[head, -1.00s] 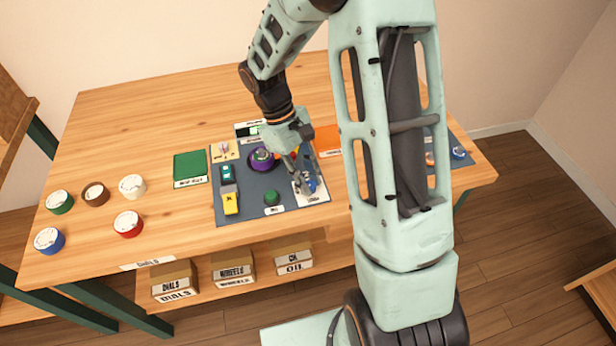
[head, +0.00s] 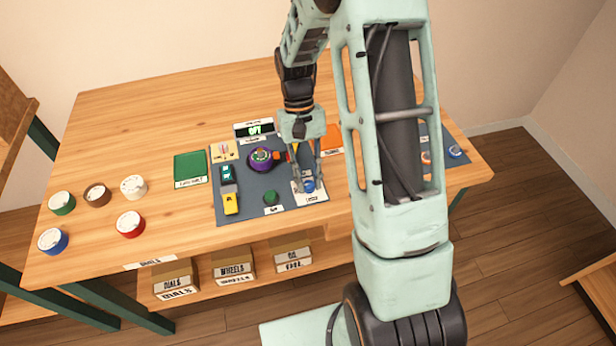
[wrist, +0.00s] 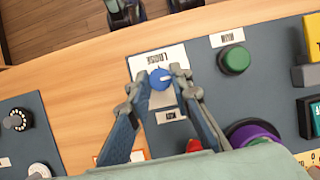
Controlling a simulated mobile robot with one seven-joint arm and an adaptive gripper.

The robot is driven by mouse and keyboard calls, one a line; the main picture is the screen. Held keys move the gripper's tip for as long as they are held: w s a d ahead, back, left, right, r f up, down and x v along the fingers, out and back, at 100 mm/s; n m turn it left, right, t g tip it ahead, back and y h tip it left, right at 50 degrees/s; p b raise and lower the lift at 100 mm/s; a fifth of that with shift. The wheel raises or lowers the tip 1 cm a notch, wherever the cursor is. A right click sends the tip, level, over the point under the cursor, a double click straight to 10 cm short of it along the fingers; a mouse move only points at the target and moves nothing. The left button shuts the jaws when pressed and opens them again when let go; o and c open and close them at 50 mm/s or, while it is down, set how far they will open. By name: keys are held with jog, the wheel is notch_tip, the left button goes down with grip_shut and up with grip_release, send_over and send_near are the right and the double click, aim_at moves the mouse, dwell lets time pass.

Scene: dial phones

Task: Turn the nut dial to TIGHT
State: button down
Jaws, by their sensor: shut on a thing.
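The nut dial is a small blue knob (wrist: 160,80) with a white pointer mark, on a white plate (wrist: 162,98) at the front right of the grey panel. The pointer points toward the right in the wrist view. In the head view the blue knob (head: 309,186) is partly covered by the fingers. My gripper (head: 306,181) comes down from above, its fingers on both sides of the knob. My gripper (wrist: 156,78) is shut on it in the wrist view.
A green knob (wrist: 235,59) stands beside the plate. A purple round dial (head: 262,159), yellow and green blocks and a small display (head: 255,129) share the grey panel (head: 240,206). Several loose dials lie on the table's left. A second panel (wrist: 30,150) lies on the other side.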

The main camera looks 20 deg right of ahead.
dwell(0.5)
jog(key=c, duration=1.7)
grip_release()
jog(key=shift+c, duration=0.2)
jog(key=v, duration=1.2)
